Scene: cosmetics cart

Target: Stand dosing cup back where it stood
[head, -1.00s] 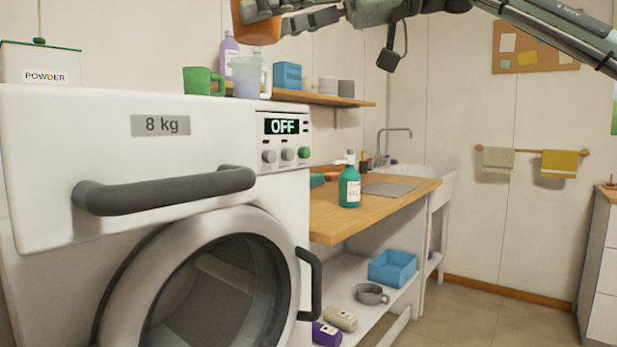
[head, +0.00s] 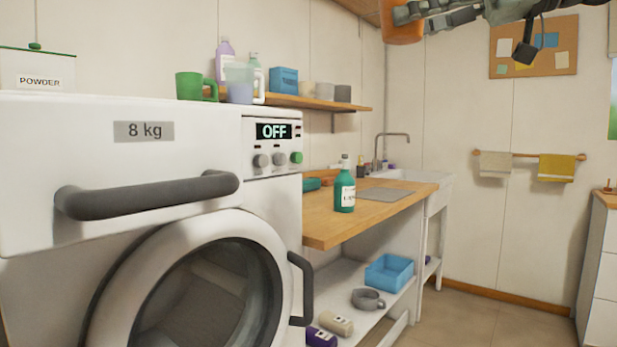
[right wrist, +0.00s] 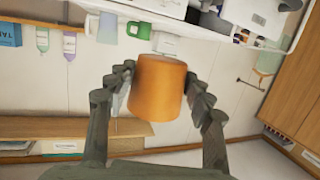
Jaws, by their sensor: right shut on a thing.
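My right gripper (head: 436,16) is at the top edge of the head view, above the sink corner in the picture and partly cut off. It is shut on an orange cup (head: 403,27), whose lower part shows there. In the right wrist view the cup (right wrist: 160,88) sits between the two fingers, with both touching its sides. The cup bears no readable label. A translucent bluish cup (head: 239,88) stands by the green mug at the right end of the washer top. My left gripper is not in view.
The white washer (head: 80,235) fills the left. A green mug (head: 189,86) and a powder box (head: 36,72) stand on its top, with free room between them. A wall shelf (head: 325,102) holds bottles and boxes. A green bottle (head: 345,190) stands on the wooden counter (head: 330,226).

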